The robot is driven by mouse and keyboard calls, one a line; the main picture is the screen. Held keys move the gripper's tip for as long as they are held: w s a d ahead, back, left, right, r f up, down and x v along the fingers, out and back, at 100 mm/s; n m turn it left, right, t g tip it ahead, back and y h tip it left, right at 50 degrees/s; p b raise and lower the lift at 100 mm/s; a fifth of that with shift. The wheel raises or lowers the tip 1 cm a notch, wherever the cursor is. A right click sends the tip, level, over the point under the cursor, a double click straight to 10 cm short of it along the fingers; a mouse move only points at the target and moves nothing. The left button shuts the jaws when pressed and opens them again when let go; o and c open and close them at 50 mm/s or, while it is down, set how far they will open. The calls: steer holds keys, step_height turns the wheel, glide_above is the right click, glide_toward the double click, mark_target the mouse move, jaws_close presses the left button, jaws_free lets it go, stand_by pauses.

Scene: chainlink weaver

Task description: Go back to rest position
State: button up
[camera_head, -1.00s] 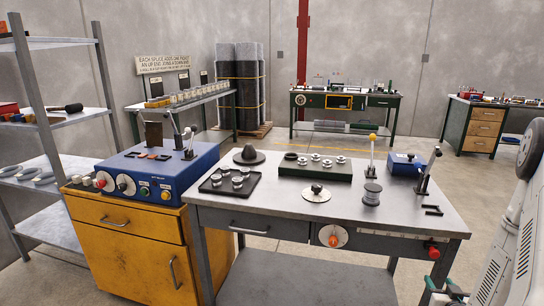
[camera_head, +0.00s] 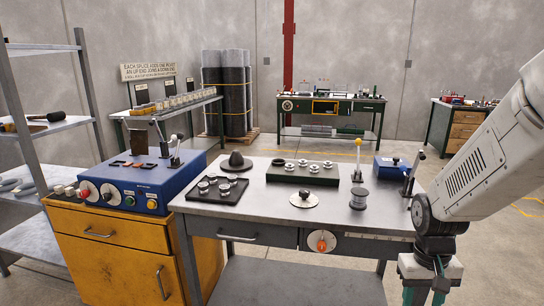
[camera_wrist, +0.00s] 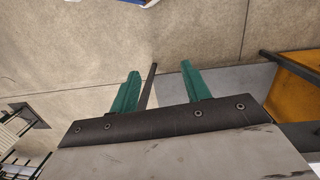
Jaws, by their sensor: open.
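My gripper (camera_wrist: 158,88) shows in the wrist view with its two green fingers spread apart and nothing between them. Behind the fingers are the concrete floor and a dark bar. In the head view my gripper (camera_head: 428,294) hangs at the lower right, in front of the steel workbench (camera_head: 250,200) and near its right end. Its fingertips run off the bottom of that picture. My white arm comes down to it from the right and hides the bench's right corner.
The bench holds a black tray (camera_head: 207,199) of small cups, a green block (camera_head: 318,179) with rings, a spool (camera_head: 359,199) and upright levers. A blue control box (camera_head: 140,182) sits on a yellow cabinet (camera_head: 70,245) at left. Grey shelves (camera_head: 30,48) stand far left.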

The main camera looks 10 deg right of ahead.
steer(key=s+a+r+n+t, duration=0.1)
steer(key=s+a+r+n, duration=0.1)
steer(key=s+a+r, duration=0.2)
steer(key=s+a+r+n+t, duration=0.1)
steer(key=s+a+r, duration=0.3)
steer(key=a+r, duration=0.5)
step_height(320, 180, up, 4)
steer(key=shift+a+f+n+t, duration=0.25)
steer(key=shift+a+n+t, duration=0.05)
steer(key=shift+n, duration=0.1)
